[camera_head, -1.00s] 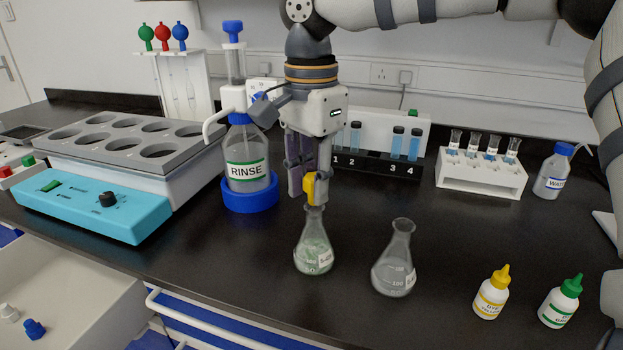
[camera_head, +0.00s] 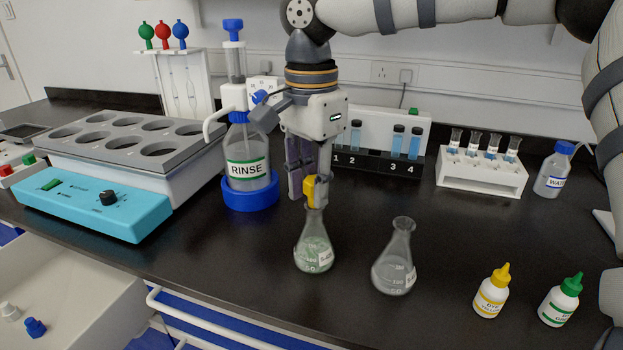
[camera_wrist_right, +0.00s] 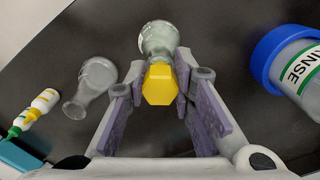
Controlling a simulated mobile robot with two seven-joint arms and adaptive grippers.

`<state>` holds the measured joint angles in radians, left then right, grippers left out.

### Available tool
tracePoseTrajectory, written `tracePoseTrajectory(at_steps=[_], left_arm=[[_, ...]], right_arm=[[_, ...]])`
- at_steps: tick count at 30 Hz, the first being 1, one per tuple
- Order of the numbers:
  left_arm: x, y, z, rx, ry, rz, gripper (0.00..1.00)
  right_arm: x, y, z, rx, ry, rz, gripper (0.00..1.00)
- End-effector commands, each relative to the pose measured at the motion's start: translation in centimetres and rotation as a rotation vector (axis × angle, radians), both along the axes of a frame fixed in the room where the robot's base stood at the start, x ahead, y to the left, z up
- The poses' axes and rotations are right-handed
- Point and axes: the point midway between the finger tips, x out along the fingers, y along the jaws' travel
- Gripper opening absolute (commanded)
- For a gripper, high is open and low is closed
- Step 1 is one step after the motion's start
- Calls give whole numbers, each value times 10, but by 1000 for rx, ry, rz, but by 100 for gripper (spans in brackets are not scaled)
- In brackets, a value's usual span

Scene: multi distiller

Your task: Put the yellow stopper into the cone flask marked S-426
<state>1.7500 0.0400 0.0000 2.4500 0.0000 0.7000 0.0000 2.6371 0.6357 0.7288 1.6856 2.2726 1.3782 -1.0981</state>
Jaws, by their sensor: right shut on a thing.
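The yellow stopper (camera_head: 310,191) is between the fingers of my right gripper (camera_head: 309,190), which is shut on it. In the right wrist view the stopper (camera_wrist_right: 160,84) shows as a yellow hexagonal top between the purple finger pads. It sits right at the mouth of a cone flask (camera_head: 314,250) with greenish contents and a white label. I cannot tell how far it is in the neck. A second cone flask (camera_head: 394,267) with clear contents stands to the right. The labels are too small to read. My left gripper is not in view.
A RINSE bottle (camera_head: 247,160) in a blue ring stands behind left. A test tube rack (camera_head: 375,166) is behind the gripper. Yellow (camera_head: 491,295) and green-capped (camera_head: 559,304) dye bottles stand front right. An open drawer (camera_head: 75,305) is at the front left.

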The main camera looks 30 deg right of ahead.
Motion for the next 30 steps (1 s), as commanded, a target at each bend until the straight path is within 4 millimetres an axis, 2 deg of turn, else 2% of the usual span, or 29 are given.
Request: tracePoseTrajectory(at_steps=[17, 18, 20, 21, 30], left_arm=[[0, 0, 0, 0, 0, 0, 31], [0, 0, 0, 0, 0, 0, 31], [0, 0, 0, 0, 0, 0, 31], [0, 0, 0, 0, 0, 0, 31], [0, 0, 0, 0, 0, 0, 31]], right_arm=[[0, 0, -12, 0, 0, 0, 13], [0, 0, -12, 0, 0, 0, 30], [0, 0, -12, 0, 0, 0, 43], [0, 0, -12, 0, 0, 0, 46], [0, 0, -9, 0, 0, 0, 46]])
